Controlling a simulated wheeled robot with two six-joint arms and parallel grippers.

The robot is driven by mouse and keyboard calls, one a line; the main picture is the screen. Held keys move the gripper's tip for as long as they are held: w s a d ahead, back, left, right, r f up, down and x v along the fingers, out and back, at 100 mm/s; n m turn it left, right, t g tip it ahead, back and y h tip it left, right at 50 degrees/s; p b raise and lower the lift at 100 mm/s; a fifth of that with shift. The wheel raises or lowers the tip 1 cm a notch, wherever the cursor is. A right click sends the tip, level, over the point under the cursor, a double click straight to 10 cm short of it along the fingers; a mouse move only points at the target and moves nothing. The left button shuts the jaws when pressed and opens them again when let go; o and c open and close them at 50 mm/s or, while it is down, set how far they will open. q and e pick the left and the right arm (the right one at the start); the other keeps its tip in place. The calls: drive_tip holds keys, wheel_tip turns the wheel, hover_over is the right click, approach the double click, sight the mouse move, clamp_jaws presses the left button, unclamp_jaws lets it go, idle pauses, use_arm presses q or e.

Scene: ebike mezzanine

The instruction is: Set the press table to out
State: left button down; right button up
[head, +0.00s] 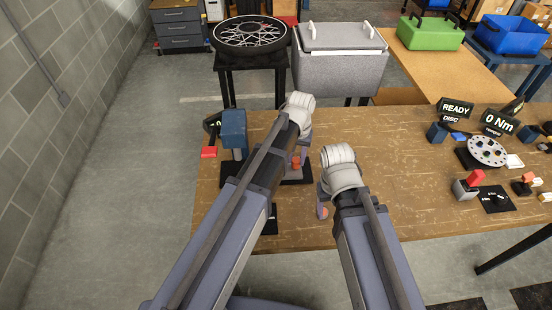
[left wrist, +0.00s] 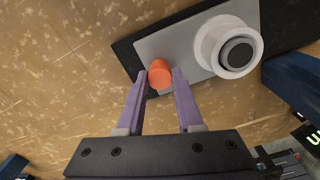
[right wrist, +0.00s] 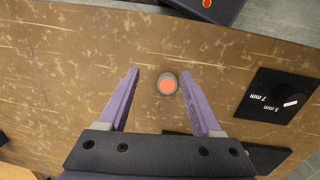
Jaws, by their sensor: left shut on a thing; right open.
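An orange knob (left wrist: 160,74) stands on a light grey plate (left wrist: 185,50) that lies on a dark base. My left gripper (left wrist: 159,76) is shut on this knob, one purple finger on each side. A white ring with a dark grey centre (left wrist: 238,52) sits on the same plate, to the right of the knob. In the head view the orange knob (head: 296,161) shows just below my left wrist. My right gripper (right wrist: 159,73) is open over the table. A small round grey piece with an orange top (right wrist: 167,85) shows between its fingers, not gripped. No label for the press table is readable.
A blue press-like block (head: 234,130) stands left of my left gripper. A black pad marked 7 mm and 5 mm (right wrist: 278,95) lies beside my right gripper. Signs reading READY (head: 455,108) and 0 Nm (head: 498,122) stand at the right. The wooden bench (head: 400,150) is clear in the middle.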

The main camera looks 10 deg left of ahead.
use_arm(q)
drive_tip(key=shift+w+d, duration=0.2)
drive_tip(key=shift+d, duration=0.35)
drive_tip(key=shift+w+d, duration=0.15)
drive_tip(key=shift+d, duration=0.4)
use_arm(e)
drive_tip(key=shift+a, duration=0.1)
use_arm(q)
drive_tip(key=c, duration=0.5)
unclamp_jaws()
drive_tip(key=shift+d, duration=0.15)
drive_tip(key=shift+c, duration=0.2)
use_arm(e)
drive_tip(key=shift+r, duration=0.1)
use_arm(q)
wheel_tip(320, 180, up, 8)
drive_tip(key=p, duration=0.8)
use_arm(e)
wheel_tip(320, 180, up, 8)
use_arm(q)
drive_tip(key=shift+f, duration=0.1)
use_arm(e)
drive_tip(key=shift+f, duration=0.2)
